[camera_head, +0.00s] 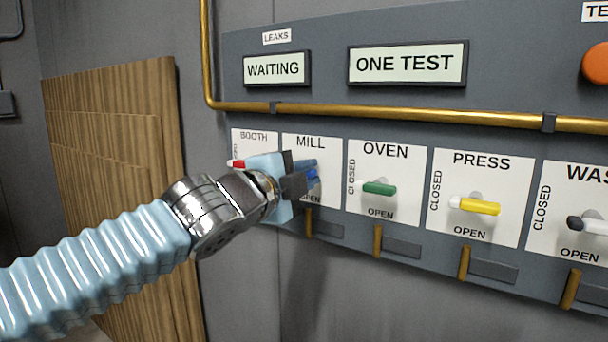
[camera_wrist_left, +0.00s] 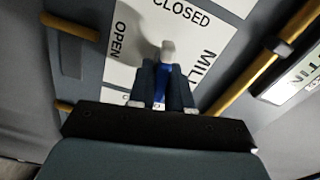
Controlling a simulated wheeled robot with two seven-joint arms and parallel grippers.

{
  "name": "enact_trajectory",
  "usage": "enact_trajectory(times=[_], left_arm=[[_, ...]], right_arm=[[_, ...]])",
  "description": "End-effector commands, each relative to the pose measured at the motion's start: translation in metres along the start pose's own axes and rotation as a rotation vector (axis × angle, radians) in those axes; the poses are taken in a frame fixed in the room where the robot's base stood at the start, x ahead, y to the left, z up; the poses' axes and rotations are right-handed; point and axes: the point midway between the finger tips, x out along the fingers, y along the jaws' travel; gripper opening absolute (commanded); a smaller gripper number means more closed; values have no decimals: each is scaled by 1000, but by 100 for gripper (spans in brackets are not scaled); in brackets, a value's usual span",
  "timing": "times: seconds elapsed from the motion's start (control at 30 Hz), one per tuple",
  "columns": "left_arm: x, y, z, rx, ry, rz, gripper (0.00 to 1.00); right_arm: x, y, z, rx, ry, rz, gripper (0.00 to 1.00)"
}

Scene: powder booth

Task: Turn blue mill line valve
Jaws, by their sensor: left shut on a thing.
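The blue mill valve handle (camera_head: 313,173) sits on the white MILL panel (camera_head: 318,146), mostly hidden behind my gripper in the head view. In the left wrist view, the blue handle (camera_wrist_left: 160,86) lies between the two fingers, and its pale end (camera_wrist_left: 167,50) sticks out beyond them toward the CLOSED label. The OPEN label is at the left of the panel in that view. My left gripper (camera_head: 308,174) is shut on the blue handle; it also shows in the wrist view (camera_wrist_left: 163,84). My right gripper is not in view.
The red booth handle (camera_head: 238,163) is close left of my gripper. The green oven handle (camera_head: 379,188), yellow press handle (camera_head: 480,206) and a dark-tipped wash handle (camera_head: 585,224) are to the right. A brass pipe (camera_head: 400,112) runs above. A sign (camera_head: 408,63) reads ONE TEST.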

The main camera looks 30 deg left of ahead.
Motion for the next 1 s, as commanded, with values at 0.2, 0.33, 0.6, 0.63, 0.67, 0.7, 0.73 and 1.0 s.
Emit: enact_trajectory(times=[0.2, 0.33, 0.6, 0.63, 0.67, 0.7, 0.73, 1.0], left_arm=[[0, 3, 0, 125, 1, 3, 0], [0, 3, 0, 172, 1, 3, 0], [0, 4, 0, 215, 1, 3, 0], [0, 4, 0, 216, 1, 3, 0], [0, 4, 0, 217, 1, 3, 0], [0, 4, 0, 218, 1, 3, 0], [0, 4, 0, 218, 1, 3, 0], [0, 4, 0, 217, 1, 4, 24]], right_arm=[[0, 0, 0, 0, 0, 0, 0], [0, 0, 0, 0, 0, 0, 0], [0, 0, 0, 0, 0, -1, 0], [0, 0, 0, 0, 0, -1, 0], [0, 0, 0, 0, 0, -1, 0], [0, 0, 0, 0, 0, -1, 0], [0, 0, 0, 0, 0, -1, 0], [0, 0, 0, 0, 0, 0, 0]])
